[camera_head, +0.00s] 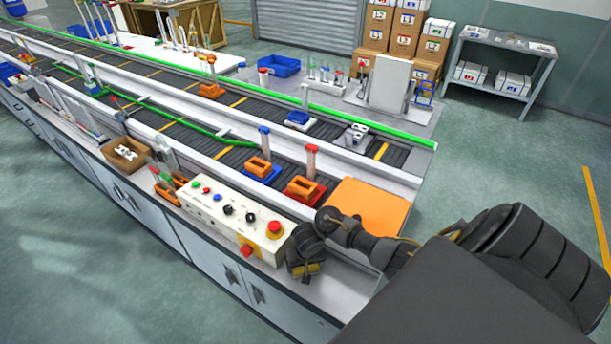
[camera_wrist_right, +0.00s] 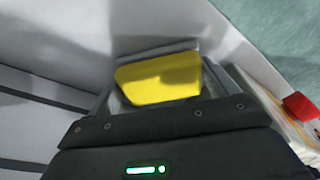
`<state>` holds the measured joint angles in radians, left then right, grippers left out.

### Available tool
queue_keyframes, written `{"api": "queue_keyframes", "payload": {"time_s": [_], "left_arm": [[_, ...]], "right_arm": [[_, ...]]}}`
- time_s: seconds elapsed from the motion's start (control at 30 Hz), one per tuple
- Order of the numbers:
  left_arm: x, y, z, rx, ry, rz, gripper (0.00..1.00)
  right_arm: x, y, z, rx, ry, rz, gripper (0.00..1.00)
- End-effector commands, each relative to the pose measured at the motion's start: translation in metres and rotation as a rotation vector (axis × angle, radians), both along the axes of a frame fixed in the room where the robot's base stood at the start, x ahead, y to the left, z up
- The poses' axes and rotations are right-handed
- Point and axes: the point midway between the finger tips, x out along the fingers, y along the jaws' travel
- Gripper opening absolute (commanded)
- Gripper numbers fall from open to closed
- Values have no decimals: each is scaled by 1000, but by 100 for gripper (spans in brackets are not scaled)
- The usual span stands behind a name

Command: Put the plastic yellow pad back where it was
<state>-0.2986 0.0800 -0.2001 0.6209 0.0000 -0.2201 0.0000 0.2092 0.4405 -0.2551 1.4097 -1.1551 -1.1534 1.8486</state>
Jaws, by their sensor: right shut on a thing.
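The yellow plastic pad (camera_wrist_right: 160,78) is between the fingers of my right gripper (camera_wrist_right: 158,85) in the right wrist view, and the gripper is shut on it. In the head view the right gripper (camera_head: 308,268) is low at the front edge of the workbench, just right of the control box. A bit of the yellow pad (camera_head: 314,268) shows under it there. I cannot tell whether the pad touches the white surface. My left gripper is not in view.
The control box (camera_head: 232,212) with red buttons stands close left of the right gripper. An orange panel (camera_head: 368,205) lies behind it. Orange blocks on a blue base (camera_head: 262,172) and a red base (camera_head: 303,190) stand nearby. White counter (camera_head: 345,285) is bare to the right.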

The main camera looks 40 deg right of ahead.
Motion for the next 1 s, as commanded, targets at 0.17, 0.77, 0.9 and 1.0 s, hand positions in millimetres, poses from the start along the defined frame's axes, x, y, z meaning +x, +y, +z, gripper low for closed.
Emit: {"api": "queue_keyframes", "payload": {"time_s": [0.17,0.77,0.9,1.0], "left_arm": [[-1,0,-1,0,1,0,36],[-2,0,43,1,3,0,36],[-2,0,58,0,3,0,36],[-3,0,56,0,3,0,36]], "right_arm": [[0,0,-2,0,1,0,100],[-6,4,60,2,-2,-2,100],[-8,5,81,-1,-4,3,100],[-5,6,86,-5,-14,9,100]]}}
